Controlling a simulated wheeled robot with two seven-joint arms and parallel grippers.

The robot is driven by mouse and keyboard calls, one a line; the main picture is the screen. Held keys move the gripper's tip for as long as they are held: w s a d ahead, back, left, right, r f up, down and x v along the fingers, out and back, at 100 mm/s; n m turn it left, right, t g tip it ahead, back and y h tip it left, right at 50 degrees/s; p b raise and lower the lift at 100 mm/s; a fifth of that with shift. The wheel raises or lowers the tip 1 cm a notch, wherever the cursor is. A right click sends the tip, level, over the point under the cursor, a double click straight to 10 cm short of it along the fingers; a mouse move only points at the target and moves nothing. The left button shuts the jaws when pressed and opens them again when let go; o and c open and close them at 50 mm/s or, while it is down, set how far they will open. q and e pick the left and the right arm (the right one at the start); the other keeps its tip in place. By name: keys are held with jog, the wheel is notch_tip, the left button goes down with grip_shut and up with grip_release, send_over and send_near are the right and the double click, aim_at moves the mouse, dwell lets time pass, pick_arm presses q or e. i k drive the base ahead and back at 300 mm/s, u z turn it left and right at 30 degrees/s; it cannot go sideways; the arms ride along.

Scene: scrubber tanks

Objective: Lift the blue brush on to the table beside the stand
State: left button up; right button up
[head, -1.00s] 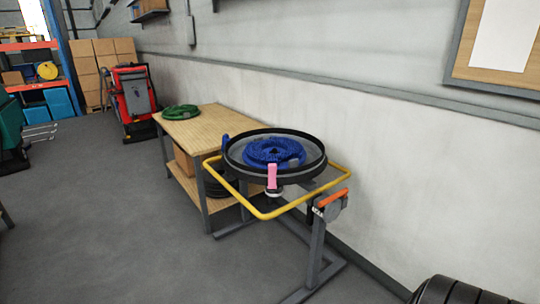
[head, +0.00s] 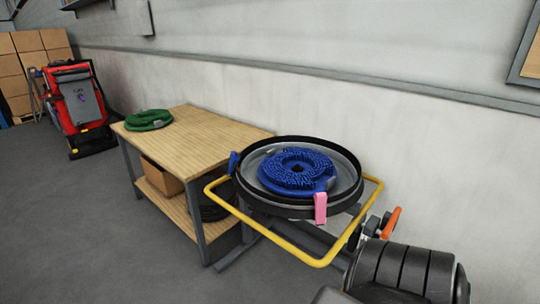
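The round blue brush (head: 297,172) lies in the round black-rimmed pan (head: 345,163) on the stand. The stand has a yellow tube frame (head: 300,252) around the pan. A pink tab (head: 320,208) hangs at the pan's front rim and a blue tab (head: 233,163) is at its left. The wooden table (head: 195,143) stands to the left of the stand, close beside it.
A green ring-shaped coil (head: 148,120) lies at the table's far left end; the rest of its top is bare. A cardboard box (head: 160,178) and a black coil (head: 212,207) are on its lower shelf. A red machine (head: 77,105) stands beyond. An orange handle (head: 391,222) sticks up at right.

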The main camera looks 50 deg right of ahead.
aim_at(189, 143)
jog(key=z, duration=0.25)
jog(key=i, duration=1.65)
jog(key=z, duration=1.4)
jog(key=i, duration=0.9)
jog(key=z, duration=1.1)
